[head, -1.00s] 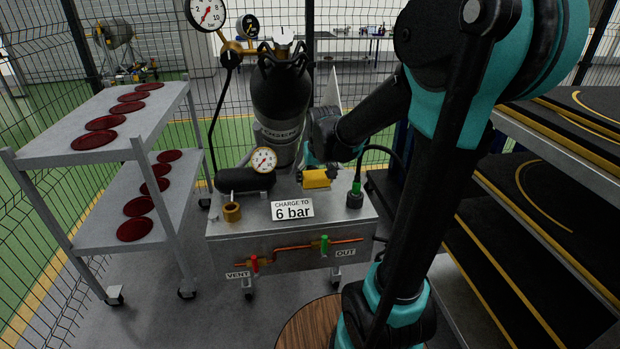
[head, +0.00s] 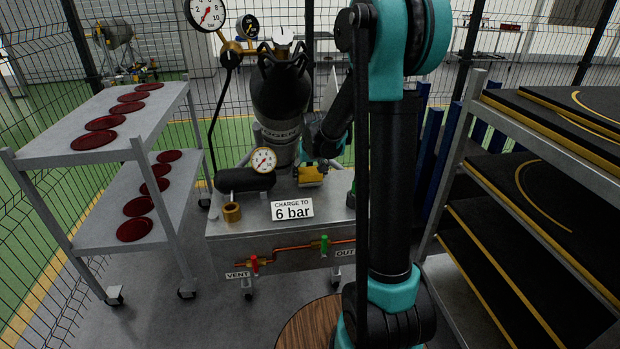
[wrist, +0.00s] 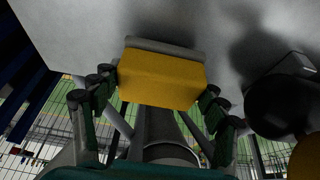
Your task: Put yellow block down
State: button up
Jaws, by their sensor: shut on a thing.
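The yellow block (head: 311,175) is at the back right of the grey charging cart's top (head: 250,226), beside the black and grey cylinder. In the wrist view the yellow block (wrist: 161,78) sits between the fingers, with a grey strip along its far edge. My gripper (wrist: 160,90) is shut on the block from both sides. In the head view my gripper (head: 312,166) is partly hidden behind the block and my arm. The block is close to the cart's grey top; I cannot tell whether it touches.
A pressure gauge (head: 263,160) on a black tank (head: 245,180) and a brass fitting (head: 232,211) stand left of the block. The "6 bar" sign (head: 292,209) is in front. Shelves of red discs (head: 94,140) stand left, a black-matted rack (head: 540,150) right.

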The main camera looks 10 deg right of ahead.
jog(key=shift+f, duration=0.75)
jog(key=shift+f, duration=0.15)
jog(key=o, duration=1.3)
jog(key=v, duration=1.2)
jog(key=s+d+f, duration=0.1)
jog(key=s+f, duration=0.3)
jog(key=s, duration=0.4)
jog(key=s+d+f, duration=0.1)
jog(key=s+f, duration=0.3)
jog(key=s, duration=0.5)
jog(key=s+d+f, duration=0.2)
jog(key=s+f, duration=0.2)
jog(key=s, duration=0.5)
